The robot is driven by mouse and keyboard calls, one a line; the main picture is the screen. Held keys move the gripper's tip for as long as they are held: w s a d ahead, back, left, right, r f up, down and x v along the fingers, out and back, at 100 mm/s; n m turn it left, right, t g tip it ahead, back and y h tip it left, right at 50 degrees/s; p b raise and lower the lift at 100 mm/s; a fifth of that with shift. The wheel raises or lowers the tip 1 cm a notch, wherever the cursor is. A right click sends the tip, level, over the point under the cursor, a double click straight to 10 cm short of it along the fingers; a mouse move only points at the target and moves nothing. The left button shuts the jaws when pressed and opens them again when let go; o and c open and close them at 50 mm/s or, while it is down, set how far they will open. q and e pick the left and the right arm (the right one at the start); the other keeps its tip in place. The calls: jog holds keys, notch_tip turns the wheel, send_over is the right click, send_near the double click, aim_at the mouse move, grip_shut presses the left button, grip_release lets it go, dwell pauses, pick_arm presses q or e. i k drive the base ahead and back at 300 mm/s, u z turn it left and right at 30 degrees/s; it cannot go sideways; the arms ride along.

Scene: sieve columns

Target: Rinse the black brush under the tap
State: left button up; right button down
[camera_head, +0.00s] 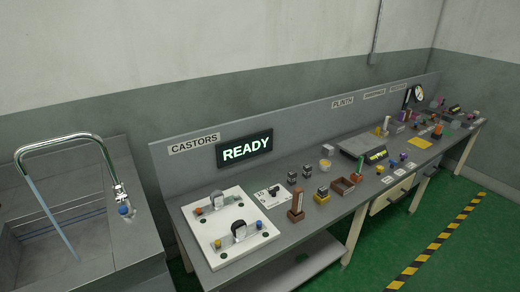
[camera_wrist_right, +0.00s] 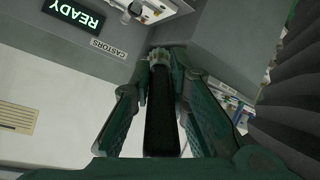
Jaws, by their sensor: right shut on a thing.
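In the right wrist view my right gripper (camera_wrist_right: 160,78) is shut on a long black brush (camera_wrist_right: 161,125), which lies between its two green fingers. A pale, ridged part shows at the far end of the brush, too small to make out. In the head view the chrome tap (camera_head: 75,138) arches over the grey sink (camera_head: 95,218) at the left. A thin bluish stream (camera_head: 52,222) runs from its spout down into the basin. The brush and both grippers are out of the head view, and the tap is not seen in the wrist view.
A blue knob (camera_head: 124,210) sits by the tap's base. A grey bench (camera_head: 215,284) right of the sink carries a white plate (camera_head: 262,242) with castors and several small parts. A READY display (camera_head: 246,149) stands behind.

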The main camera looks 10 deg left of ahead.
aim_at(124, 210)
jog(key=z, duration=2.5)
jog(key=k, duration=2.1)
jog(key=u, duration=3.25)
jog(key=i, duration=0.25)
jog(key=u, duration=0.05)
